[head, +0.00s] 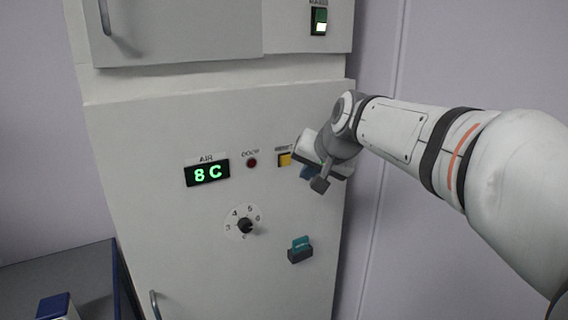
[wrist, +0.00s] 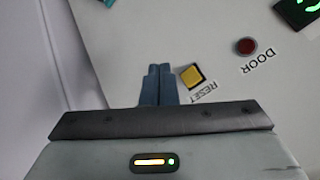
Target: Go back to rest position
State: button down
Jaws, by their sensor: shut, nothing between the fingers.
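My gripper (wrist: 156,85) has its two blue fingers together and holds nothing. In the head view my gripper (head: 306,172) is in front of the upper right part of the white machine panel, just right of the yellow RESET button (head: 284,159). In the wrist view the yellow button (wrist: 191,76) is just right of the fingertips. I cannot tell whether the fingers touch the panel. My arm reaches in from the right.
The machine panel (head: 180,120) carries a green display (head: 207,173) reading 8C, a red DOOR light (head: 252,163), a black dial (head: 245,226) and a teal switch (head: 300,249). A lit green switch (head: 319,21) is above. A dark table (head: 70,265) stands at lower left.

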dwell(0.3)
jog(key=s+d+f+g+h, duration=0.1)
jog(key=s+d+f, duration=0.3)
jog(key=s+f, duration=0.2)
jog(key=s+d+f+n+g+h, duration=0.1)
jog(key=s+d+f, duration=0.4)
jog(key=s, duration=0.5)
jog(key=s+d+f+g+h, duration=0.2)
jog(key=s+d+f, duration=0.3)
jog(key=s+f, duration=0.3)
jog(key=shift+s+f+n+g, duration=0.25)
jog(key=shift+f+n+g, duration=0.15)
jog(key=shift+g, duration=0.1)
jog(key=c, duration=2.1)
grip_release()
